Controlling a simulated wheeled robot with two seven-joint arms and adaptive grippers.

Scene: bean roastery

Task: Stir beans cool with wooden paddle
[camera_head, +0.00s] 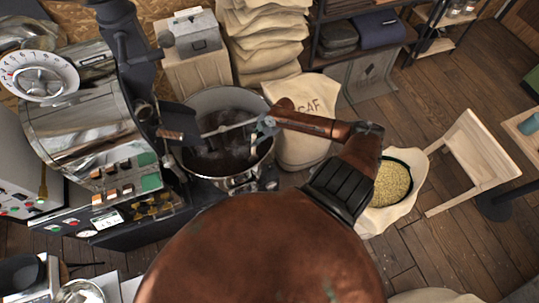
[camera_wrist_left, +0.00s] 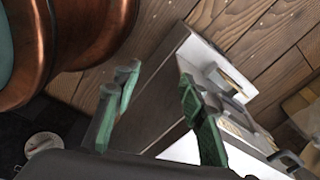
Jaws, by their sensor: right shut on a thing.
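The round metal cooling bin (camera_head: 268,165) stands beside the roaster in the head view, with dark roasted beans (camera_head: 215,152) inside. My right arm reaches over the bin's right rim. My right gripper (camera_head: 266,124) is above the beans near that rim, shut on what I take to be the wooden paddle, whose handle is mostly hidden by the gripper. A thin pale bar (camera_head: 225,128) crosses the bin to the left of it; I cannot tell whether it belongs to the paddle or the bin. In the left wrist view my left gripper (camera_wrist_left: 158,92) is open, with nothing between its green fingers.
The shiny roaster (camera_head: 85,130) stands left of the bin. A printed sack (camera_head: 300,115) is close to the bin's right. An open sack of pale beans (camera_head: 392,185) and a wooden chair (camera_head: 475,155) are farther right. A white-topped cabinet (camera_wrist_left: 205,65) is beyond my left gripper.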

